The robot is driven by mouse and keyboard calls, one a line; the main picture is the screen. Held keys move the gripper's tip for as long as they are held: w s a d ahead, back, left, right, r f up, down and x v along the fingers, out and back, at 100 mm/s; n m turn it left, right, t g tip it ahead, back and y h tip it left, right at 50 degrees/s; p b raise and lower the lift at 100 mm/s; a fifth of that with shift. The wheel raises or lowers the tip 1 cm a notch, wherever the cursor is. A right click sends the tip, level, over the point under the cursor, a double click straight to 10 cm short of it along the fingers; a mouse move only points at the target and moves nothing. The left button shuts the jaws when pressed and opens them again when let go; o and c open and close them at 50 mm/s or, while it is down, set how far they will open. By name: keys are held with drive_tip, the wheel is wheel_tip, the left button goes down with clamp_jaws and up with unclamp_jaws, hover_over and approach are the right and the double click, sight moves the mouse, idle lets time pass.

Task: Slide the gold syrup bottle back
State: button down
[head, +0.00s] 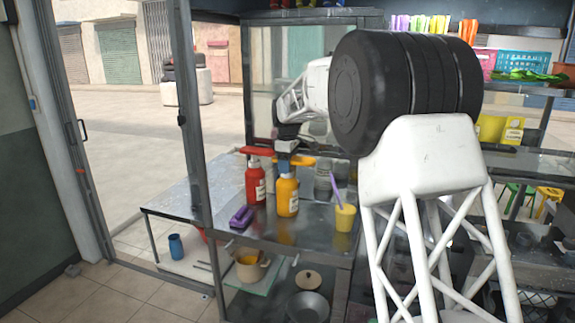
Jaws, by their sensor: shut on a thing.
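The gold syrup bottle (287,199), orange-yellow with a pale label and an orange pump top, stands upright on the metal counter. My gripper (286,157) reaches down over it from above and is shut on its top, near the pump. The exact finger contact is small and partly hidden by the pump. A red bottle (255,184) with a red pump top stands close on its left.
A yellow cup (345,217) with a purple straw stands to the right. A purple object (241,216) lies at the counter's left front. Grey jars (323,181) stand behind right. Metal posts frame the counter (305,235).

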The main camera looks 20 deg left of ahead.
drive_tip(key=shift+s, duration=0.15)
drive_tip(key=s, duration=1.1)
drive_tip(key=shift+s, duration=0.4)
idle(0.4)
drive_tip(key=shift+c, duration=1)
unclamp_jaws()
drive_tip(key=shift+r, duration=0.1)
wheel_tip(320, 180, up, 8)
drive_tip(key=shift+f, duration=0.2)
drive_tip(key=shift+d, duration=0.15)
